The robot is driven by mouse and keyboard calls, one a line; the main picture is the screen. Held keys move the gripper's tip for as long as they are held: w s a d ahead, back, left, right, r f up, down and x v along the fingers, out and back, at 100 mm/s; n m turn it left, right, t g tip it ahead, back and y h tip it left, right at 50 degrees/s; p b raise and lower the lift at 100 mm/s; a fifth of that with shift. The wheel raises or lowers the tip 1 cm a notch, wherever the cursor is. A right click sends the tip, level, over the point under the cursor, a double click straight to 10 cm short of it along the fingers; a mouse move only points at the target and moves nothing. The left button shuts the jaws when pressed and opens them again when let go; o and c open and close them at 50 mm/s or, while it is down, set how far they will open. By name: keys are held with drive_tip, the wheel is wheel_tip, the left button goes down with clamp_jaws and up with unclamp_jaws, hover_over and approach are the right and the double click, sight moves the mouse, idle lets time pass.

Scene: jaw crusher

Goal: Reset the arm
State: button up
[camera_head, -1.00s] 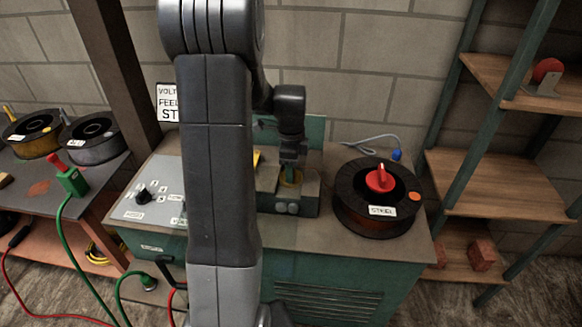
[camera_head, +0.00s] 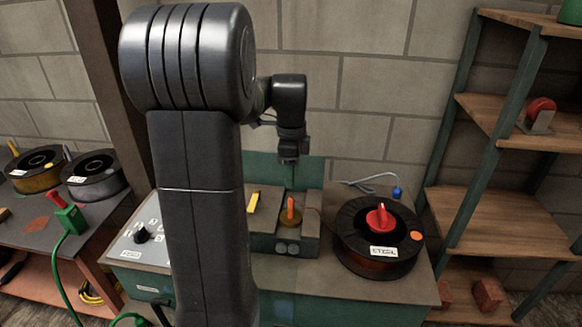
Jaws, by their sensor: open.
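My gripper (camera_head: 289,160) points down above the green machine (camera_head: 350,300), at the end of my dark arm. It is small in this view, and its jaws are open with nothing seen between them. Below it, apart from it, an orange upright piece (camera_head: 291,208) stands on a round yellowish part inside a grey-green block (camera_head: 262,242). A yellow piece (camera_head: 253,202) stands on the left part of that block. My upper arm hides the machine's middle left and part of its panel.
A black spool (camera_head: 345,225) with a red handle (camera_head: 380,218) lies at the machine's right. A control panel (camera_head: 133,247) is at left. Other spools (camera_head: 92,176) and a green clamp (camera_head: 69,217) with a red top rest on the left table. A wooden shelf (camera_head: 480,215) stands at right.

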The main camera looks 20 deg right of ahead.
sight(291, 198)
drive_tip(key=shift+r, duration=0.6)
wheel_tip(291, 198, down, 14)
drive_tip(key=shift+r, duration=0.1)
idle(0.5)
drive_tip(key=shift+r, duration=0.15)
wheel_tip(291, 198, up, 14)
wheel_tip(291, 198, down, 14)
drive_tip(key=shift+r+p, duration=2.15)
drive_tip(key=shift+r, duration=0.9)
